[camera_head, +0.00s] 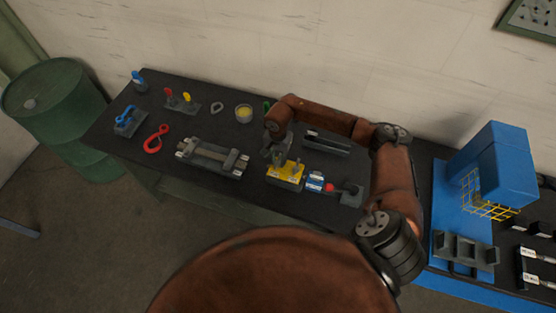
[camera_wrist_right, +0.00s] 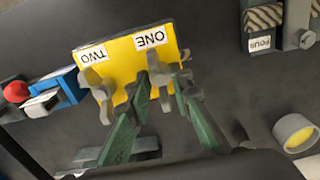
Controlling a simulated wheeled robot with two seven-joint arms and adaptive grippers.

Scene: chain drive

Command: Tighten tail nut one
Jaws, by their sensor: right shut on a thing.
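The yellow block (camera_head: 284,174) sits near the front edge of the dark bench. In the right wrist view the same block (camera_wrist_right: 128,60) shows upside-down labels ONE and TWO. A grey winged nut (camera_wrist_right: 165,97) stands by the ONE label, and a similar grey nut (camera_wrist_right: 100,86) stands by the TWO label. My right gripper (camera_wrist_right: 163,85) has its green-backed fingers on either side of the nut at ONE and is shut on it. In the head view my right gripper (camera_head: 277,152) is just above the block and partly hides it. My left gripper is out of view.
A grey fixture (camera_head: 213,157) lies left of the block, and a blue part with a red knob (camera_head: 329,187) stands close on its right. A red hook (camera_head: 157,138) and a yellow-filled cup (camera_head: 243,113) are farther left. A blue machine (camera_head: 488,165) stands at the right.

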